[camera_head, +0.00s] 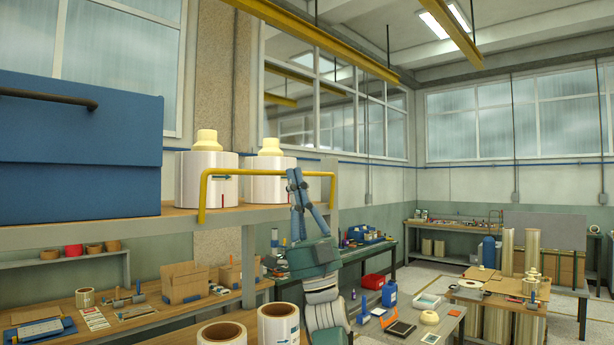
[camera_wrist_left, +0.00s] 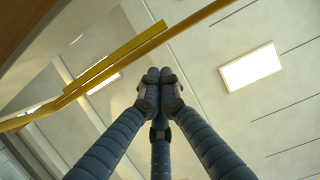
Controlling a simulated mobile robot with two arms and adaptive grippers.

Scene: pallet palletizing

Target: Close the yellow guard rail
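The yellow guard rail (camera_head: 255,172) is a thin bent tube at the front edge of a raised shelf (camera_head: 130,235). Its top bar is level and its left leg comes down to the shelf edge. My left gripper (camera_head: 294,172) points up at the right part of the rail and overlaps the top bar in the head view. In the left wrist view, its blue fingers (camera_wrist_left: 159,78) are drawn together at the tips with nothing seen between them. There the rail (camera_wrist_left: 195,19) passes beyond the tips, apart from them in the picture. My right gripper is not in view.
Two white containers with cream caps (camera_head: 206,180) (camera_head: 269,178) stand on the shelf behind the rail. A large blue box (camera_head: 80,150) stands at the left. White rolls (camera_head: 278,325) are below, near my left arm. A cluttered workbench (camera_head: 150,320) is at lower left.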

